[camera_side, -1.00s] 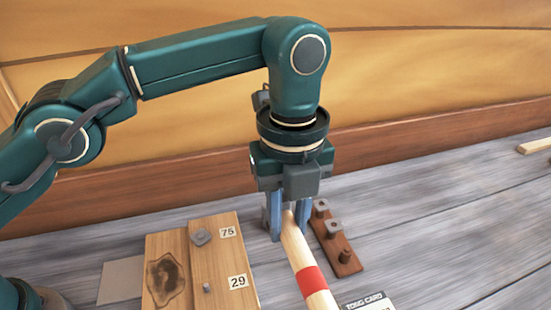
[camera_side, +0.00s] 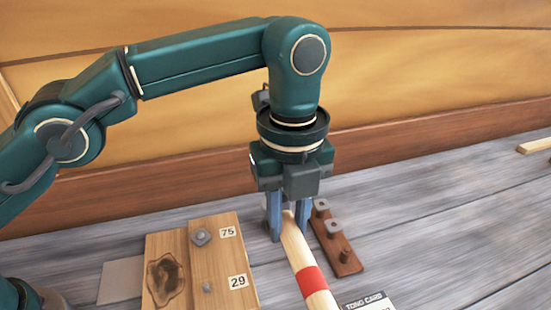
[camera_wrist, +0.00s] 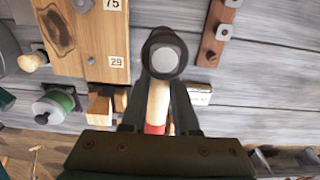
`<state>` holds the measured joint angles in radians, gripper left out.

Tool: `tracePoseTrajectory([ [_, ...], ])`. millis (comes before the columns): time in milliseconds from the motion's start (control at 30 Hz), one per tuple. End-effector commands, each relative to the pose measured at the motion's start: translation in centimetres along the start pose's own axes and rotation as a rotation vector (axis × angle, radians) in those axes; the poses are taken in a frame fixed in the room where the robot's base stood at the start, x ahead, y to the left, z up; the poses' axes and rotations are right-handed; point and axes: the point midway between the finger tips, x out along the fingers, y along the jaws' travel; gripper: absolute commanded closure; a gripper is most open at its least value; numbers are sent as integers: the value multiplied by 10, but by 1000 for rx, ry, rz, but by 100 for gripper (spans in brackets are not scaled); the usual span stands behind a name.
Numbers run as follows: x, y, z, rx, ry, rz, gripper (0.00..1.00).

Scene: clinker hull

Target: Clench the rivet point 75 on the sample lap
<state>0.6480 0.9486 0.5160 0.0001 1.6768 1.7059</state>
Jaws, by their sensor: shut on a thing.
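My gripper (camera_side: 288,222) points down just right of the sample lap (camera_side: 216,262), shut on a tool with a pale wooden handle (camera_side: 297,252) and a red band. In the wrist view the tool's round dark head with a pale face (camera_wrist: 165,55) shows at my fingertips (camera_wrist: 160,88); it looks like a hammer. Rivet point 75 (camera_side: 201,237) stands on the lap beside its label, with a grey square plate around it. Rivet point 29 (camera_side: 207,287) is nearer on the same board. The tool is apart from both.
A brown strip with square plates on pegs (camera_side: 340,252) lies just right of my gripper. A card (camera_side: 367,303) lies at the front. The wrist view shows a green spool (camera_wrist: 60,101) and a wooden block (camera_wrist: 104,106).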

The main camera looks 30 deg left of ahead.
Motion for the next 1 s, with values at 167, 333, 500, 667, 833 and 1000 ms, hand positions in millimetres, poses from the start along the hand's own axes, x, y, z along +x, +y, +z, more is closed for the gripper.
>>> tracePoseTrajectory([
  [167,-1,0,0,2,-2,-3,100],
  [333,0,2,0,14,-6,-2,100],
  [500,1,10,0,35,-9,-2,100],
  [667,-21,33,8,58,-17,-9,100],
  [833,-58,65,21,62,-24,-11,100],
  [1000,-90,97,30,46,-29,-9,100],
])
